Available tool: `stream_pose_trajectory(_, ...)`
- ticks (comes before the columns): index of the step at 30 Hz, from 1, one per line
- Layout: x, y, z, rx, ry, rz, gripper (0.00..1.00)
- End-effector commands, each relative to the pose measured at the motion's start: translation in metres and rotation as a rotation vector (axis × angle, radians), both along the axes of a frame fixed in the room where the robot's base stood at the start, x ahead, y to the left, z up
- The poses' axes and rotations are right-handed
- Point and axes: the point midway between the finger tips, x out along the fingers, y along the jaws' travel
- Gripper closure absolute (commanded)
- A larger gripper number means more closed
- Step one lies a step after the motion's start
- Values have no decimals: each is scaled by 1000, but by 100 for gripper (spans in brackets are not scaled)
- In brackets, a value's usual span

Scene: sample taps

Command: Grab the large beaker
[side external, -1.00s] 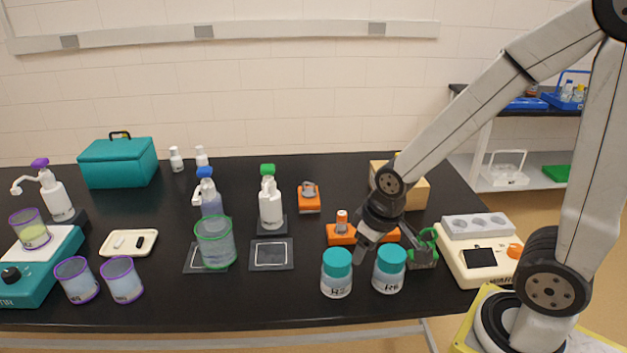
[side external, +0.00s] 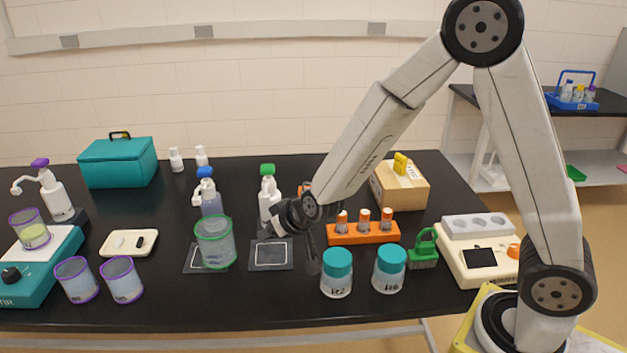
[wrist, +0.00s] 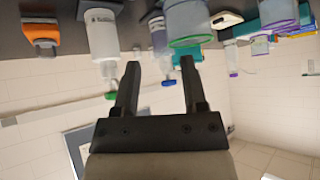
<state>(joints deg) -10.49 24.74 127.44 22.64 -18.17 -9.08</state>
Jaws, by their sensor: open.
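The large beaker (side external: 215,243) is clear with a green rim and bluish contents. It stands upright on a dark square pad left of the middle of the bench. In the wrist view, which is upside down, the beaker (wrist: 188,22) shows at the top, right of centre, partly cut off by the frame edge. My gripper (side external: 290,248) is above the bench to the right of the beaker, apart from it. In the wrist view my gripper (wrist: 160,66) is open, with nothing between its fingers.
A white green-capped bottle (side external: 268,205) stands close to my gripper. A blue-capped bottle (side external: 211,200) stands just behind the beaker. Two smaller purple-rimmed beakers (side external: 122,281) are at the front left. Two teal-lidded jars (side external: 337,285) stand front right. An empty pad (side external: 271,254) lies beside the beaker.

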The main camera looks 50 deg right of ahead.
Motion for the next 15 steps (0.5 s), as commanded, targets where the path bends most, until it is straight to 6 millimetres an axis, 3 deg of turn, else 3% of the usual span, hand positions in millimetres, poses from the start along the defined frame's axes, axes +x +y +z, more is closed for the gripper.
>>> stream_pose_trajectory(6,48,19,-13,-43,-193,-77,45)
stream_pose_trajectory(15,76,28,-24,-113,-360,-167,45)
